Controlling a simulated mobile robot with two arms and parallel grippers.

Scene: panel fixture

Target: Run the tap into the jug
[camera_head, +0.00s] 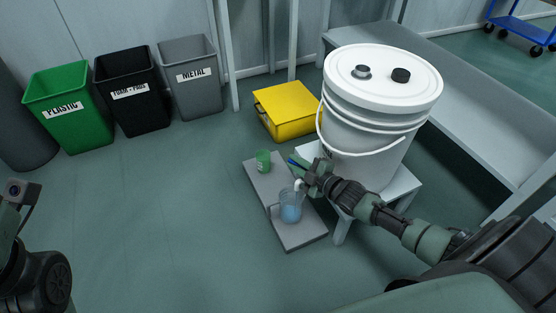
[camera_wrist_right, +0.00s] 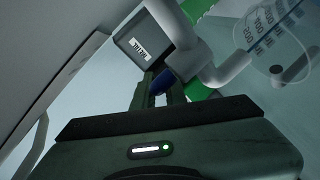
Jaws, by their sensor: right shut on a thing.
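A large white bucket (camera_head: 372,125) with a lid stands on a white stool (camera_head: 399,188). A white tap (camera_head: 299,185) sticks out low on its side; its pale curved pipe shows in the right wrist view (camera_wrist_right: 222,68). A clear jug (camera_head: 290,208), bluish in its lower part, stands under the spout. Its measuring marks show in the right wrist view (camera_wrist_right: 285,40). My right gripper (camera_head: 304,167) is shut on the tap's blue lever (camera_wrist_right: 163,82), above and beside the jug. My left arm shows at the left edge, but its fingers do not.
The jug and a green cup (camera_head: 263,161) share a low grey platform (camera_head: 298,233). A yellow case (camera_head: 287,108) lies behind. Green, black and grey bins stand at the back left; a grey bench (camera_head: 450,100) is at right. The left floor is clear.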

